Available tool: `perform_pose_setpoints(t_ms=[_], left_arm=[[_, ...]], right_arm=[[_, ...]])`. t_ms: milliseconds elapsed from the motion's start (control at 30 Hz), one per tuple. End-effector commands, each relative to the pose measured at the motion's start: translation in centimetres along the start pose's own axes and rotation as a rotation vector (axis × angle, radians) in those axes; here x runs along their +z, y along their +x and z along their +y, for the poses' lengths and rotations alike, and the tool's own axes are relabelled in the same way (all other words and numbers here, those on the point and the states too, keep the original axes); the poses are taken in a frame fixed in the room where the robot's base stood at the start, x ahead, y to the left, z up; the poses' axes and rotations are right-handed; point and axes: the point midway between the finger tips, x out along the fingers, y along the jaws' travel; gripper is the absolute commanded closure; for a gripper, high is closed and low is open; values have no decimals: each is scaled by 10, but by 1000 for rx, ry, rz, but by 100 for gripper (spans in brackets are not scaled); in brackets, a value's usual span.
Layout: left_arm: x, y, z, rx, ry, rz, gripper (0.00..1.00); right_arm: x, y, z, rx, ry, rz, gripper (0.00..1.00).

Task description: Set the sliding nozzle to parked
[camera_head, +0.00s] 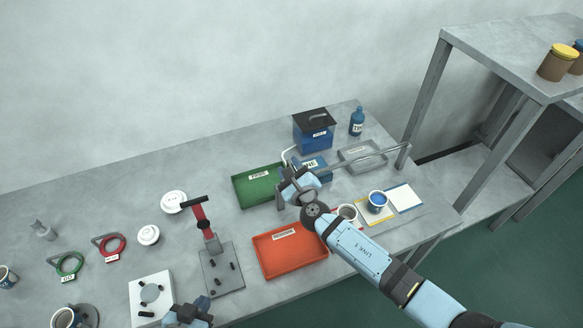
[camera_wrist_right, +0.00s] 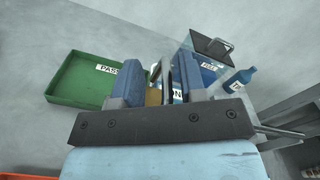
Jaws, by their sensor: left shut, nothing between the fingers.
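A white curved spout (camera_head: 287,154), which looks like the nozzle, stands beside a blue labelled block (camera_head: 318,166) at the back of the table. My right gripper (camera_head: 293,178) is just in front of the spout and partly hides it. In the right wrist view its two blue fingers (camera_wrist_right: 168,88) stand apart, with a pale and dark upright piece and a labelled blue part showing beyond the gap. I cannot tell whether the fingers touch anything. My left gripper (camera_head: 190,312) is shut and empty at the front edge, next to a white plate with a round disc (camera_head: 151,294).
A green tray (camera_head: 241,195), also in the right wrist view (camera_wrist_right: 68,90), and an orange tray (camera_head: 278,268) flank my right gripper. A blue lidded box (camera_head: 313,138), blue bottle (camera_head: 357,122) and grey tray (camera_head: 347,160) stand behind.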

Motion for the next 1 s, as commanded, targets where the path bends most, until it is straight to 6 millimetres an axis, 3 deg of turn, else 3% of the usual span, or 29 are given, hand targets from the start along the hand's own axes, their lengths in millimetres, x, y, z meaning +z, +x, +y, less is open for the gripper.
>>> perform_pose_setpoints(t_ms=[267, 700, 1000], left_arm=[[-1, -1, 0, 0, 0, 0, 100], [-1, 0, -1, -2, 0, 2, 100], [1, 1, 0, -1, -1, 0, 100]], right_arm=[[0, -10, 0, 0, 0, 1, 62], [-1, -104, 1, 1, -1, 1, 62], [0, -136, 1, 0, 0, 0, 62]])
